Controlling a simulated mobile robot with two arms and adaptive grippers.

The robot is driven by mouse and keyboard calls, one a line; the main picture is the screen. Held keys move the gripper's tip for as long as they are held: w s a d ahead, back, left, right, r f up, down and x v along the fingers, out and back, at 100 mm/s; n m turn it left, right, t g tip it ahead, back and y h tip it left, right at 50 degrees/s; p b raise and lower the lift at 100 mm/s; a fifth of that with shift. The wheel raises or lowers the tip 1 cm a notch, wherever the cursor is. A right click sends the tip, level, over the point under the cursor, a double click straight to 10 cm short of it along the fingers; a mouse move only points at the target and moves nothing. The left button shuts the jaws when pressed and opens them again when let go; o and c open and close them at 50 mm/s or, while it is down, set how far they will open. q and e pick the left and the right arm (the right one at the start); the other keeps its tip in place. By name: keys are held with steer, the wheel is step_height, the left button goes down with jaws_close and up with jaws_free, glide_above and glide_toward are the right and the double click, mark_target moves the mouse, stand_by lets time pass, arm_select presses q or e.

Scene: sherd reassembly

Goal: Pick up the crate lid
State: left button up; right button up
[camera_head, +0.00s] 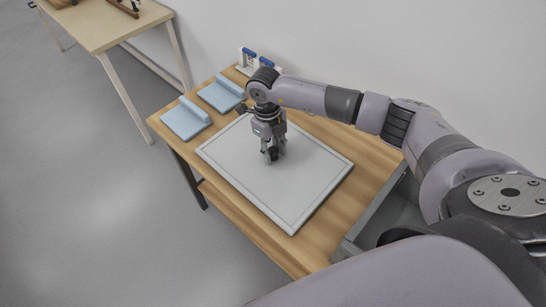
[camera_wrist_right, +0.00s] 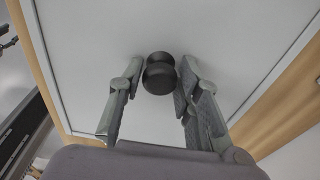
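The crate lid (camera_head: 290,190) is a wide, flat, pale grey panel with a thin line near its edge, lying flat on the wooden table. A dark round knob (camera_wrist_right: 159,74) stands up from it. My right gripper (camera_head: 273,158) points down over the lid. In the right wrist view my right gripper (camera_wrist_right: 163,68) has its fingers apart on either side of the knob. The right finger is very close to the knob and a small gap shows on the left; contact is not clear. My left gripper is out of view.
Two pale blue pads with raised ends (camera_head: 186,119) (camera_head: 222,93) lie on the table's left part. A white holder with blue items (camera_head: 248,58) stands at the back by the wall. Another table (camera_head: 105,25) is at the upper left. Grey floor lies open to the left.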

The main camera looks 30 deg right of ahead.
jaws_close()
steer(key=shift+r, duration=0.1)
stand_by(0.4)
